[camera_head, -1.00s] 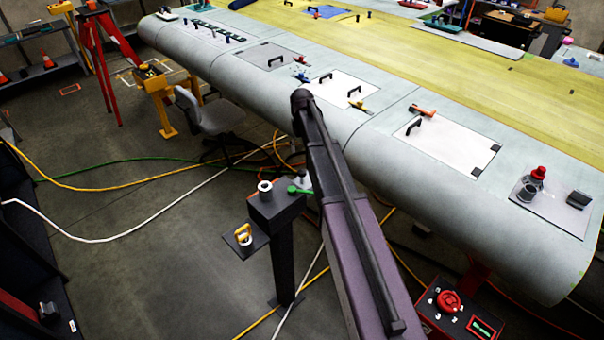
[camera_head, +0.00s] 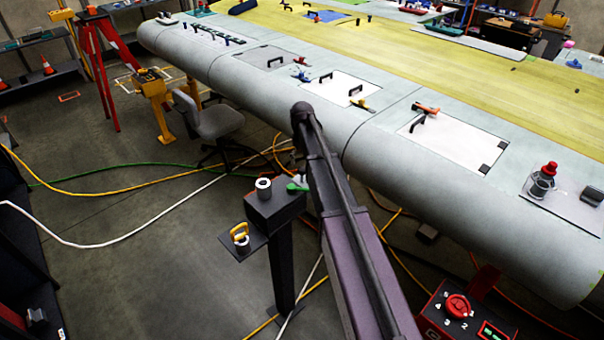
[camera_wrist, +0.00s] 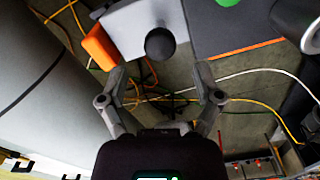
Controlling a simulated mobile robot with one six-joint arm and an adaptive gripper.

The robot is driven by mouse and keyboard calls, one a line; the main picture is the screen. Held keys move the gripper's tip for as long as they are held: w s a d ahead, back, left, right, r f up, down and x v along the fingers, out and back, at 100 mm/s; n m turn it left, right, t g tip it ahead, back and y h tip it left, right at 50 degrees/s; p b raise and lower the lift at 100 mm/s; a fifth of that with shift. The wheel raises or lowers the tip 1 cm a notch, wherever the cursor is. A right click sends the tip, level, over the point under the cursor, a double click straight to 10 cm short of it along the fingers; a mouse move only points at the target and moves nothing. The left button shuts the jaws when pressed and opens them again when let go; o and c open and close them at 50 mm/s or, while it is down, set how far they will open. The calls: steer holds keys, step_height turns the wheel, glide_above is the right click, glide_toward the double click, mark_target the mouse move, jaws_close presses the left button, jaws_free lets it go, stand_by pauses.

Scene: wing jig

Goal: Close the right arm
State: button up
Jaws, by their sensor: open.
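In the head view a dark block on a post (camera_head: 275,207) carries a green-handled part (camera_head: 297,187) and a grey ring-topped cylinder (camera_head: 264,184). I cannot tell for certain which part is the right arm, or whether it is closed. In the wrist view a dark round knob (camera_wrist: 160,44) stands over a light grey plate (camera_wrist: 135,22), with an orange piece (camera_wrist: 101,47) at its left. My gripper (camera_wrist: 162,72) is open and empty, its two fingers spread below the knob in the picture. My gripper is hidden in the head view.
The wing (camera_head: 290,110) with its panels, handles and clamps lies behind and right of the post. A side plate holds a yellow-handled piece (camera_head: 240,233). A red dial box (camera_head: 458,308) stands at lower right. A chair (camera_head: 215,122) and several cables occupy the floor.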

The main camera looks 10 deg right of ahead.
mark_target(302, 168)
steer(key=shift+f+b, duration=2.05)
steer(key=shift+f, duration=0.25)
jaws_close()
